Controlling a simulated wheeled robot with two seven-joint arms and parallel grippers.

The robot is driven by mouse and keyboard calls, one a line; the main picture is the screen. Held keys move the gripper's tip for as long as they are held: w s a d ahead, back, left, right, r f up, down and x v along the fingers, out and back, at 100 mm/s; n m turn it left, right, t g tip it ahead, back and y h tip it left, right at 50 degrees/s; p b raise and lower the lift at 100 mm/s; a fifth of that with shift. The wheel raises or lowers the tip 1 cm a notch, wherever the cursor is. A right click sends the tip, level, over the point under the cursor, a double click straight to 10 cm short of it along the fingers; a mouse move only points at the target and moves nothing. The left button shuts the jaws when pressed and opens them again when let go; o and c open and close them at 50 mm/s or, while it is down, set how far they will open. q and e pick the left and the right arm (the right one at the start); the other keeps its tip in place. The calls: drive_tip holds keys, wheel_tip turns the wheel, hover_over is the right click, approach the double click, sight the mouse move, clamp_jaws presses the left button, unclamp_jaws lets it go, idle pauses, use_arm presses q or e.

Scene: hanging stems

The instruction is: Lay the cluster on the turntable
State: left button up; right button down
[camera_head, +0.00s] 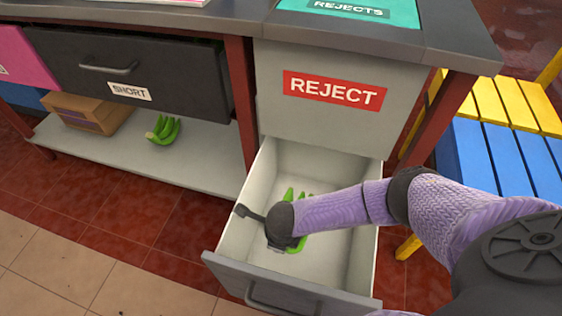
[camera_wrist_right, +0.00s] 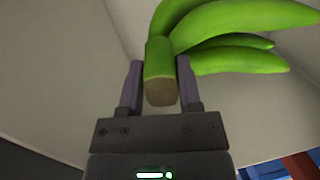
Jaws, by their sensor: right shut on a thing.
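A green banana cluster (camera_head: 290,193) is in the open drawer marked REJECT, partly hidden behind my right gripper and arm in the head view. In the right wrist view the cluster (camera_wrist_right: 225,35) shows with its cut stem (camera_wrist_right: 160,88) between the two fingers. My right gripper (camera_wrist_right: 160,85) is shut on that stem. In the head view my right gripper (camera_head: 280,240) is inside the drawer, and its fingers are mostly hidden. A second green cluster (camera_head: 163,130) lies on the lower shelf at the left. No turntable is in view. My left gripper is not in view.
The drawer (camera_head: 230,262) is pulled out, with walls around the gripper. A cardboard box (camera_head: 92,112) stands on the shelf (camera_head: 190,152). The shut SHORT drawer (camera_head: 185,80) is above it. A blue and yellow slatted seat (camera_head: 490,150) is at the right.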

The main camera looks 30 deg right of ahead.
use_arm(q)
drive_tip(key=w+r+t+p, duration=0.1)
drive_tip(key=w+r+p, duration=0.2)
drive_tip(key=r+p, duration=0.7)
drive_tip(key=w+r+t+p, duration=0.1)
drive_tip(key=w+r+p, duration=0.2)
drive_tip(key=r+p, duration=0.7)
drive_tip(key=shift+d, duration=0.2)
use_arm(e)
wheel_tip(320, 180, up, 25)
drive_tip(key=shift+r, duration=0.1)
